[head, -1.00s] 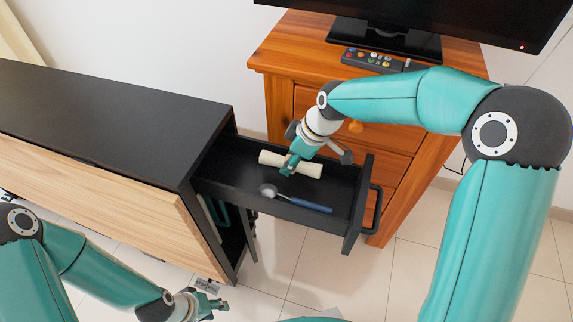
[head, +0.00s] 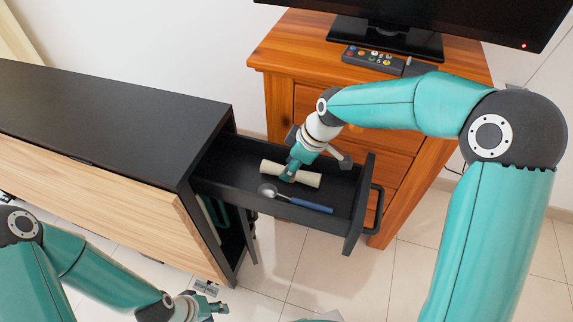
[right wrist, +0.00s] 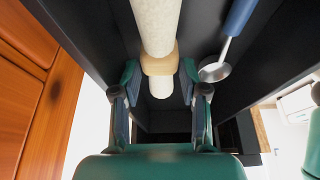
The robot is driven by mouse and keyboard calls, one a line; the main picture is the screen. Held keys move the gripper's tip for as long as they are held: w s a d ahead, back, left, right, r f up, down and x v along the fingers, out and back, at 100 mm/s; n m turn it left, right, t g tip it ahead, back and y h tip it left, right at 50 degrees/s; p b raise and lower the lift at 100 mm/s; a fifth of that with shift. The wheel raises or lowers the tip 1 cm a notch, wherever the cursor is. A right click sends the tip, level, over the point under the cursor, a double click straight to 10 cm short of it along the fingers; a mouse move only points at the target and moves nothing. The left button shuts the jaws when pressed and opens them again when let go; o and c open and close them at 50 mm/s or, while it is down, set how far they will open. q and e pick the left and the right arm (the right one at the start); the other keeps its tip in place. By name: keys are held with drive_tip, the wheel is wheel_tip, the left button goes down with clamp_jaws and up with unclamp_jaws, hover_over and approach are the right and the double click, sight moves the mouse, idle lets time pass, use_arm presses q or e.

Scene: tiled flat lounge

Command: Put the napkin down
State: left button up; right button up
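The napkin (head: 307,180) is a cream roll with a tan ring around its middle. It lies in the open black drawer (head: 345,222); I cannot tell if it rests fully on the drawer floor. My right gripper (head: 289,174) is over the roll's middle. In the right wrist view the gripper (right wrist: 159,88) has its fingers apart on both sides of the napkin (right wrist: 155,25) at the ring (right wrist: 159,66), with small gaps showing. My left gripper (head: 215,308) is low in the head view, away from the drawer; its finger opening is unclear.
A blue-handled spoon (head: 300,203) lies in the drawer in front of the napkin, and shows in the right wrist view (right wrist: 236,20). The black-topped cabinet (head: 110,110) is at left. A wooden chest (head: 280,100) with a remote (head: 372,60) and television stands behind.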

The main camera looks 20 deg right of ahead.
drive_tip(key=shift+r+p, duration=0.55)
drive_tip(key=shift+r, duration=0.05)
drive_tip(key=p+v, duration=0.2)
drive_tip(key=v, duration=1)
drive_tip(key=shift+f, duration=0.1)
